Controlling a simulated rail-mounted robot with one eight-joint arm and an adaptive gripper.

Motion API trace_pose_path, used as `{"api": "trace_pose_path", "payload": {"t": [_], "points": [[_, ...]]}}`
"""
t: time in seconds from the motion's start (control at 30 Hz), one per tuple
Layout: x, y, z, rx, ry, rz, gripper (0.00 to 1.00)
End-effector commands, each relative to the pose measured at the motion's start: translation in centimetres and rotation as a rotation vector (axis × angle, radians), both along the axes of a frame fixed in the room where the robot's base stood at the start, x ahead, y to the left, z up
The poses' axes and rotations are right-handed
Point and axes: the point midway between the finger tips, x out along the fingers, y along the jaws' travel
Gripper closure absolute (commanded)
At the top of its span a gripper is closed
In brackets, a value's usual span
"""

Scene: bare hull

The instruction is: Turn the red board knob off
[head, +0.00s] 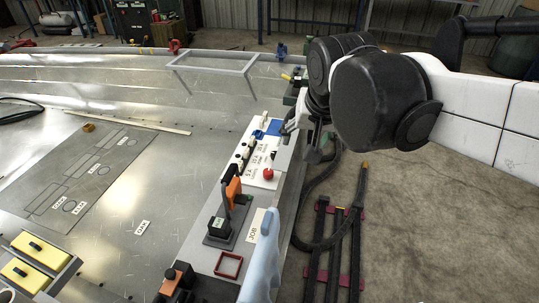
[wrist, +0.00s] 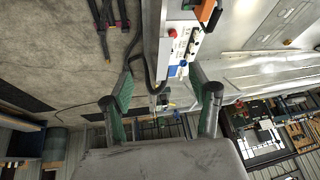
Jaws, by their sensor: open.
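The white control board (head: 258,164) lies along the bench edge in the head view. Its round red knob (head: 268,173) sits near the board's near right corner; a dark lever-like part and blue parts (head: 273,128) lie farther up the board. In the wrist view the red knob (wrist: 172,33) shows on the board (wrist: 181,46), beyond and between my fingers. My gripper (wrist: 162,78) is open and empty, its two green-lined fingers spread wide. In the head view my gripper (head: 297,124) hangs beside the board's far right end, apart from the red knob and partly hidden by my arm.
An orange-and-black upright tool (head: 233,190), a small red frame (head: 228,265) and a pale blue object (head: 261,262) stand nearer on the bench strip. Yellow boxes (head: 28,258) sit at the left. Dark hoses (head: 314,222) hang over the right side. The metal deck's middle is mostly clear.

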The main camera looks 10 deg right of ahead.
Motion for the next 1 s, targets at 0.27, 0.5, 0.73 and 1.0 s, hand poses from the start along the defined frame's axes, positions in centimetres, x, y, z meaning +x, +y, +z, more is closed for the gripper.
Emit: {"api": "trace_pose_path", "payload": {"t": [0.27, 0.5, 0.73, 1.0], "points": [[7.2, 0.3, -1.3, 0.046, 0.073, -0.196, 0.43], [13.4, 0.7, -3.8, 0.071, 0.125, -0.377, 0.43], [19.2, 1.2, -7.4, 0.083, 0.162, -0.559, 0.43], [25.6, 2.1, -13.1, 0.080, 0.187, -0.780, 0.43]]}}
